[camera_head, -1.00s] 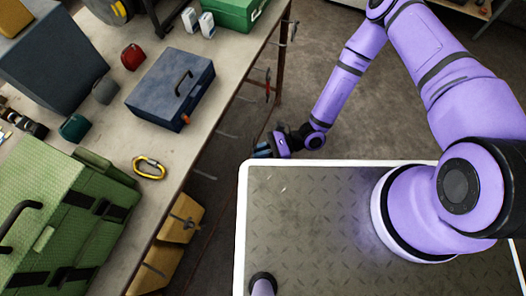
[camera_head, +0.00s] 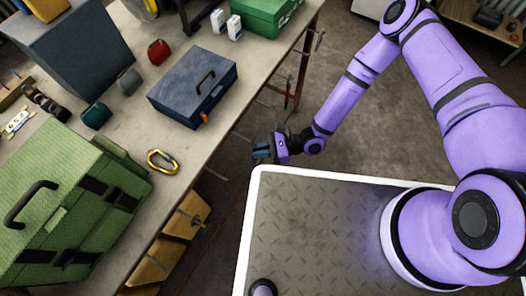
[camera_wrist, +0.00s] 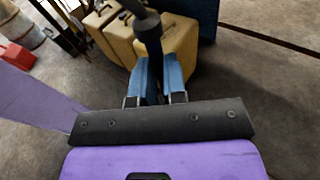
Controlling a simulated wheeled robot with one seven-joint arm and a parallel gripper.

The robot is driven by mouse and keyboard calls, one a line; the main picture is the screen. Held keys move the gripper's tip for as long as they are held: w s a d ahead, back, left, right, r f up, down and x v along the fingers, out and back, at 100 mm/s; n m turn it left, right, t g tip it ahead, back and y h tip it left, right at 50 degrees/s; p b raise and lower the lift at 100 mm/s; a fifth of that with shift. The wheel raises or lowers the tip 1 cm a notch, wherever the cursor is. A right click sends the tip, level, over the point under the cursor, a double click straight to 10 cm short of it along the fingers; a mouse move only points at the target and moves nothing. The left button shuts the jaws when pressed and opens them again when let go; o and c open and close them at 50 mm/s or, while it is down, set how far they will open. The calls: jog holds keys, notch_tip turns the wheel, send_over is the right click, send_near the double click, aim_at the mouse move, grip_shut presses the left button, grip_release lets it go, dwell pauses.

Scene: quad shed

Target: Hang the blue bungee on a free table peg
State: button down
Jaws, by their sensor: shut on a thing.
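My gripper (camera_head: 264,153) is beside the table's long edge, low and next to the corner of my base. In the wrist view its two blue fingers (camera_wrist: 158,80) are shut on a dark, upright piece with a rounded knob, which seems to be the bungee (camera_wrist: 148,30). Its blue colour does not show clearly, and its lower part is hidden between the fingers. Thin pegs stick out along the table's side; one (camera_head: 319,40) is near the far end. A small red thing (camera_head: 288,98) hangs by the pegs nearer the middle.
The table (camera_head: 185,155) holds a blue toolbox (camera_head: 190,85), a green case (camera_head: 65,215), a yellow carabiner (camera_head: 162,162) and several small items. Yellow cans (camera_head: 187,217) stand below the near part of the table. Open floor (camera_head: 335,65) lies right of the table.

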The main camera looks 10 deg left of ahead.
jog(key=shift+w+a+f, duration=0.35)
jog(key=shift+a+f, duration=0.35)
jog(key=shift+a, duration=0.15)
dwell(0.4)
jog(key=c, duration=1.1)
grip_release()
jog(key=v, duration=1)
jog(key=shift+d, duration=0.4)
jog(key=shift+w, duration=0.1)
